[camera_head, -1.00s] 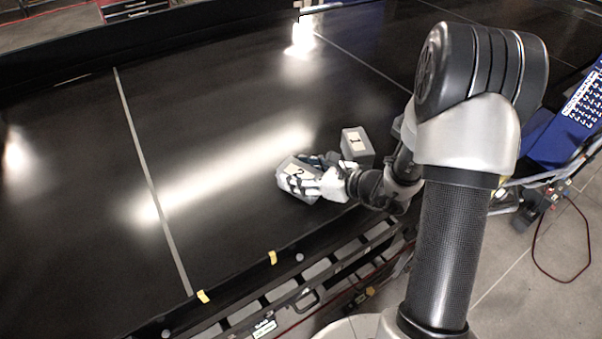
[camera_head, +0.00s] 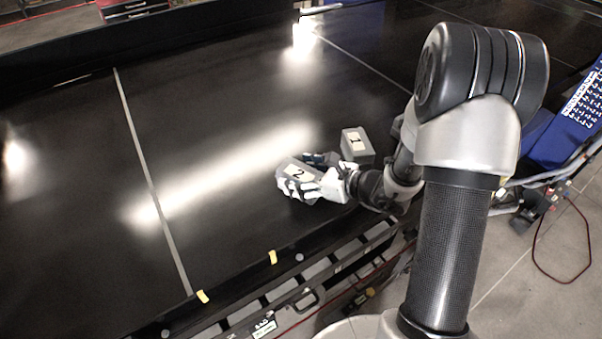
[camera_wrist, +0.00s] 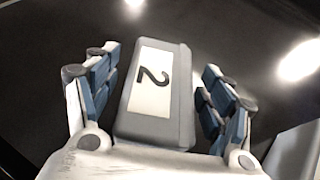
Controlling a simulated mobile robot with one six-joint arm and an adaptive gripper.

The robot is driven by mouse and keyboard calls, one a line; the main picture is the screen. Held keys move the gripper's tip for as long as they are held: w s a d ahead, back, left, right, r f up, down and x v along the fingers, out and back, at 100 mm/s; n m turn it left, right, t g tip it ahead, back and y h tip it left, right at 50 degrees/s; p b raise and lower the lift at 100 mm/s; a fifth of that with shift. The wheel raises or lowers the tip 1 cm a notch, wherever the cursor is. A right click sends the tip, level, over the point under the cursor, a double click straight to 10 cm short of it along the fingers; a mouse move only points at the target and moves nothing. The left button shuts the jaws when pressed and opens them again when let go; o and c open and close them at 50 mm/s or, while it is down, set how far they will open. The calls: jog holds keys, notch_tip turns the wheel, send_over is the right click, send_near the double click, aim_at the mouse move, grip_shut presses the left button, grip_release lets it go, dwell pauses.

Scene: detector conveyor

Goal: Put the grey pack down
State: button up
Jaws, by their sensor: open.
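The grey pack labelled 2 (camera_head: 297,175) rests on the black conveyor belt (camera_head: 80,200) near its front edge. My gripper (camera_head: 310,177) is around it with its fingers on both sides. In the wrist view the pack (camera_wrist: 183,100) lies between the open fingers of my gripper (camera_wrist: 158,95), with a gap visible on each side. Its white label with the 2 faces up. A second grey pack labelled 1 (camera_head: 356,146) sits on the belt just behind and to the right of my gripper.
A corner of a grey box shape (camera_wrist: 293,155) shows at the lower right of the wrist view. The conveyor's front rail (camera_head: 290,285) runs along the near side. The belt to the left is clear. A blue panel (camera_head: 575,120) stands at the right.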

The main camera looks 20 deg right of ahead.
jog(key=shift+r, duration=0.25)
jog(key=v, duration=1.2)
jog(key=s+a+r+n+g+h, duration=0.1)
jog(key=s+a+r+n+g, duration=0.25)
jog(key=s+a+n, duration=0.35)
jog(key=s+a+r+n+g, duration=0.3)
jog(key=s+a+n+g, duration=0.25)
jog(key=n, duration=0.35)
jog(key=s+d+r+n+t+h, duration=0.3)
jog(key=s+d+r+n+h, duration=0.2)
jog(key=n, duration=0.7)
jog(key=s+h, duration=0.1)
jog(key=h, duration=0.1)
jog(key=shift+s+d+r+t+h, duration=0.2)
jog(key=shift+s+d+t+h, duration=0.1)
jog(key=shift+s, duration=0.1)
